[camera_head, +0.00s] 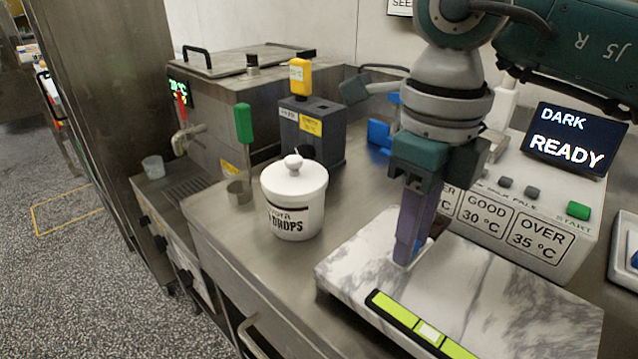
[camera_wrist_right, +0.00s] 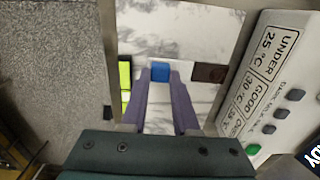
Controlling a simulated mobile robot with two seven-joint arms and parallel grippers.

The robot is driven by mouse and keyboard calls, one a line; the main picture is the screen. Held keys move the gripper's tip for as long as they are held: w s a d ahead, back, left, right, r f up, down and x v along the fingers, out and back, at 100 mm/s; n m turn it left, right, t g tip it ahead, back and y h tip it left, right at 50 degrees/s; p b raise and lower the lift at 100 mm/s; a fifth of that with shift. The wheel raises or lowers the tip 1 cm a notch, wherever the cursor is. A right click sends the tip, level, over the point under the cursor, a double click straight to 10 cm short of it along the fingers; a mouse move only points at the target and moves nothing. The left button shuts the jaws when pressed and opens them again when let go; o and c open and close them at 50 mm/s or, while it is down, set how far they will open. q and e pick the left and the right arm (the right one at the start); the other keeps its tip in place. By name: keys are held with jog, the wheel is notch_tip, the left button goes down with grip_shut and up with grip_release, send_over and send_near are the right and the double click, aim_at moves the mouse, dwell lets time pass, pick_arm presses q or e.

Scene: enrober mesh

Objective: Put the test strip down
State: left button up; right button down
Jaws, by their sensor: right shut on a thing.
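My right gripper (camera_head: 408,252) points down over the marble slab (camera_head: 500,310), its tips at or just above the far-left part of it. Contact between strip and slab is unclear. My left gripper is out of view.
A yellow-green bar (camera_head: 428,332) lies on the slab's near-left part. A white lidded pot (camera_head: 294,200) stands left of the slab. A grey tester (camera_head: 545,225) with a screen (camera_head: 566,138) reading "DARK READY" stands behind it. The slab's right part is clear.

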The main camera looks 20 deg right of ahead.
jog(key=shift+f, duration=1.2)
jog(key=shift+f, duration=0.15)
jog(key=c, duration=0.7)
grip_release()
jog(key=shift+o, duration=0.2)
notch_tip(320, 180, up, 12)
jog(key=shift+r, duration=0.2)
